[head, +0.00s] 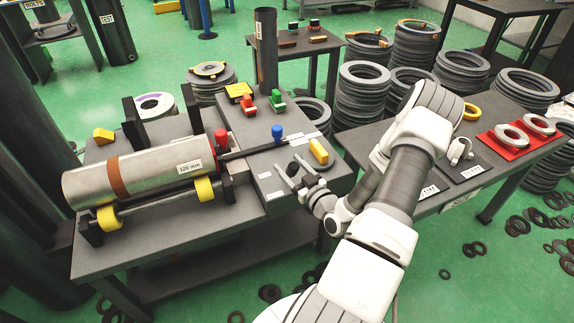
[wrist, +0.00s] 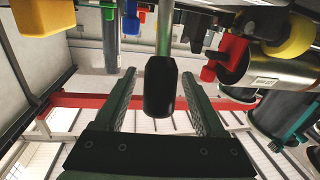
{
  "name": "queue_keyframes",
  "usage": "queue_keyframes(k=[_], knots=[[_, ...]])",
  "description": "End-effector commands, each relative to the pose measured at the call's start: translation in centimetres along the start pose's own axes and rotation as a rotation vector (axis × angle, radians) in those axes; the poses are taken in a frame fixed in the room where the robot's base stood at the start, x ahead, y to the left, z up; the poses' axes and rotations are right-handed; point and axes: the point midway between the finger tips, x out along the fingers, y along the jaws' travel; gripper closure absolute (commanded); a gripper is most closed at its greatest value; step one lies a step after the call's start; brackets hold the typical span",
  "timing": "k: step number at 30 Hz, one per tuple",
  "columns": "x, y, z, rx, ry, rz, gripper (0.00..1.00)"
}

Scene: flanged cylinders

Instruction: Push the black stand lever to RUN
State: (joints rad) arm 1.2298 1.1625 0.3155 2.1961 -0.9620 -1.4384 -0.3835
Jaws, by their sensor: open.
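A black grip on a thin metal rod, which looks like the stand lever (wrist: 160,88), shows in the middle of the wrist view. It lies in line with the gap between my two fingers. I cannot tell whether it is between them or just beyond. My gripper (head: 290,170) is open in the head view, over the right part of the dark stand (head: 235,125). The lever is not clear in the head view, where my gripper covers that area. Small white labels (head: 265,175) lie beside my fingers, but I cannot read RUN on them.
A blue knob (head: 278,132), a yellow block (head: 318,150), and red (head: 248,103) and green (head: 276,101) parts stand close behind my gripper. A side table (head: 480,150) is at right.

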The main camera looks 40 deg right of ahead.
Motion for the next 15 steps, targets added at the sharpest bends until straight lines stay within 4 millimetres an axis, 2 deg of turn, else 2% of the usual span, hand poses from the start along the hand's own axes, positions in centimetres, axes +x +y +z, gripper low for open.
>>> queue_keyframes(k=[6, 14, 15], knots=[[1.7, 0.0, 0.0, 0.001, 0.0, 0.0, 0.29], [1.8, 0.0, 0.0, 0.001, -0.001, 0.0, 0.29], [1.8, 0.0, 0.0, 0.001, -0.001, 0.0, 0.32]])
